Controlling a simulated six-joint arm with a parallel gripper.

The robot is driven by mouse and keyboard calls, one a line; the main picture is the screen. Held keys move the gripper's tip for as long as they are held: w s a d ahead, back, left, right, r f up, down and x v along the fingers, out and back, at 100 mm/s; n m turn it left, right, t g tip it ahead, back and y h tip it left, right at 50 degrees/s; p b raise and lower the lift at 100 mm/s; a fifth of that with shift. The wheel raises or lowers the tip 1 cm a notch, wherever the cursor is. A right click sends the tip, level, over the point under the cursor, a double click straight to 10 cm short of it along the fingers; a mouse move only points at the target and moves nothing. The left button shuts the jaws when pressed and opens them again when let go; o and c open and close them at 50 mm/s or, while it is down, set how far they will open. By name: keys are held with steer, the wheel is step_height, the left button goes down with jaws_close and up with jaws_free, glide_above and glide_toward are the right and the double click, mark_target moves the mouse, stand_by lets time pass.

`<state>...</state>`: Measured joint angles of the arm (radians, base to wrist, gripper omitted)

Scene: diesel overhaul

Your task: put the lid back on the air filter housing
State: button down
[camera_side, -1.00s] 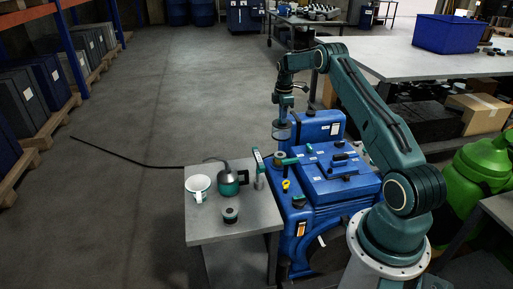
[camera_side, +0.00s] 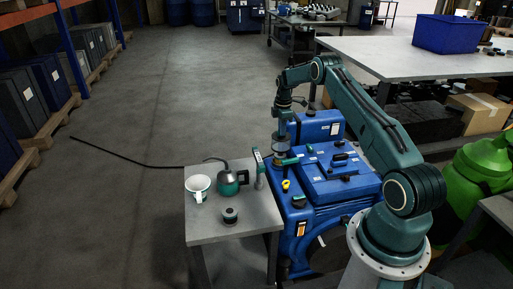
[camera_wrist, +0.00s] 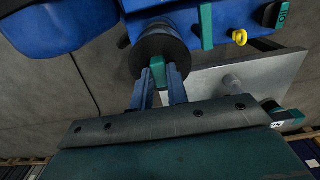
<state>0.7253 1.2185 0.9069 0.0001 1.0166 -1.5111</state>
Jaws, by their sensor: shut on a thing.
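The lid (camera_wrist: 155,44) is a dark round disc with a teal grip block (camera_wrist: 172,76) in the wrist view. My gripper (camera_wrist: 160,80) is shut on that block between its two fingers. In the side view my gripper (camera_side: 281,147) points straight down over the air filter housing (camera_side: 280,162), a round part at the left end of the blue engine. The lid hides most of the housing in the wrist view. I cannot tell whether lid and housing touch or how well they line up.
The blue engine (camera_side: 338,180) lies to the right of the housing. A grey side table (camera_side: 215,232) holds a white mug (camera_side: 197,187), a teal-and-grey can (camera_side: 229,182) and a dark round part (camera_side: 230,215).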

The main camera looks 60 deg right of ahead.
steer(key=shift+f, duration=1.35)
steer(key=shift+f, duration=3.1)
steer(key=c, duration=1.1)
jaws_free()
steer(key=shift+o, duration=0.2)
steer(key=shift+r, duration=0.15)
steer(key=shift+r, duration=3.35)
steer(key=shift+r, duration=0.15)
steer(key=shift+r, duration=1.9)
